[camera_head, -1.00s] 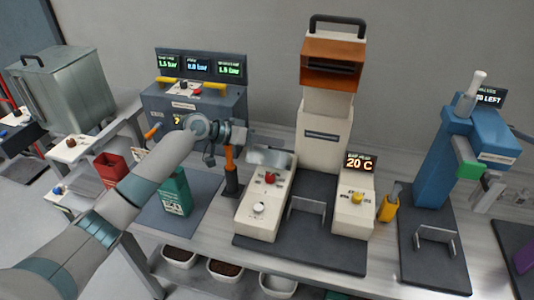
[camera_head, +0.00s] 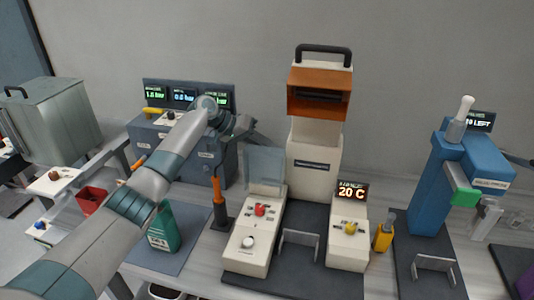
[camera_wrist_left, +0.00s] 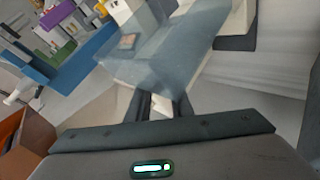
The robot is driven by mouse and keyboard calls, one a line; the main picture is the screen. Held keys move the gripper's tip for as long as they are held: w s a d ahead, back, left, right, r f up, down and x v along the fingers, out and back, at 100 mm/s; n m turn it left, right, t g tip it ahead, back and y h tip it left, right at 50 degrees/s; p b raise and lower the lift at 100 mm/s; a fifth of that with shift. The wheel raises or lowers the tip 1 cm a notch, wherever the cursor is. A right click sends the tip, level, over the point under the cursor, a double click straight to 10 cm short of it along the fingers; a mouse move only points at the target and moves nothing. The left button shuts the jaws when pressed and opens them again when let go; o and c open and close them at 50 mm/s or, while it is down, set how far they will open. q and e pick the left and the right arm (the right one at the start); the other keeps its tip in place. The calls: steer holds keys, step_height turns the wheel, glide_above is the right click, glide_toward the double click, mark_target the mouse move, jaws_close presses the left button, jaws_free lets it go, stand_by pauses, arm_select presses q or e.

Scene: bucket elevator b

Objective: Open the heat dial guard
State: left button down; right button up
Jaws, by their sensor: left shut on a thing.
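The heat dial guard (camera_head: 265,166) is a clear, bluish panel standing up at the back of the white control box (camera_head: 246,258), behind the red dial (camera_head: 260,210). The dial is uncovered from above in the head view. My left gripper (camera_head: 252,138) is at the guard's upper left edge. In the left wrist view the guard (camera_wrist_left: 160,55) stretches away from the fingers (camera_wrist_left: 160,106), which are shut on its edge. The fingertips are small and partly hidden in the head view. My right gripper is in neither view.
A cream machine (camera_head: 314,165) with an orange head stands right of the guard, beside a "20 C" display (camera_head: 351,191). An orange-handled tool (camera_head: 218,195) stands just left of the control box. A blue machine (camera_head: 437,185) is further right.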

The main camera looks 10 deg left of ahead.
arm_select(q)
steer(key=shift+w+f+b, duration=0.3)
steer(key=shift+w+f, duration=0.25)
steer(key=shift+f, duration=0.3)
steer(key=c, duration=1.8)
jaws_free()
steer(key=shift+c, duration=0.2)
steer(key=shift+o, duration=1.1)
steer(key=shift+f, duration=0.1)
steer(key=shift+w, duration=0.2)
steer(key=shift+r, duration=0.3)
steer(key=shift+a, duration=0.15)
